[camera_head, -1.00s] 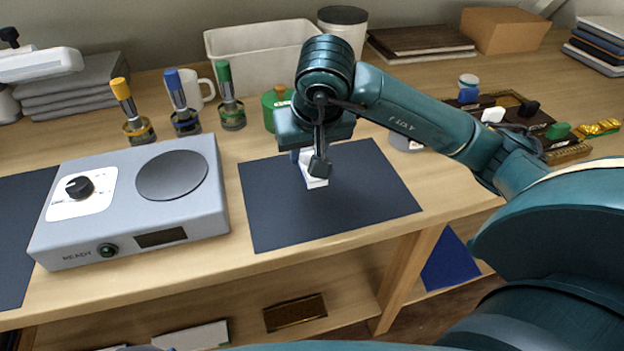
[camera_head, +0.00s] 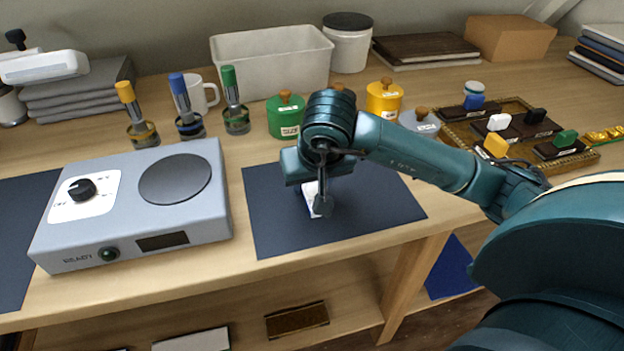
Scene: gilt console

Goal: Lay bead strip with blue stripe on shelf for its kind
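My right gripper (camera_head: 320,200) is low over the dark mat (camera_head: 390,203) in the middle of the table. A small white piece with a bluish edge (camera_head: 310,195) shows at its fingers, partly hidden by them; it looks like the bead strip, and the gripper appears shut on it. I cannot tell whether it touches the mat. The lower shelf (camera_head: 245,307) below the tabletop holds a brown tray (camera_head: 297,320) and a white-topped item (camera_head: 191,339). My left gripper is not in view.
A grey device with a knob and round plate (camera_head: 135,205) stands left of the mat. Stoppered bottles (camera_head: 187,107), a white bin (camera_head: 272,62), a green canister (camera_head: 286,117) and a yellow canister (camera_head: 384,99) stand behind. A tray of colored-knob blocks (camera_head: 590,155) is at right.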

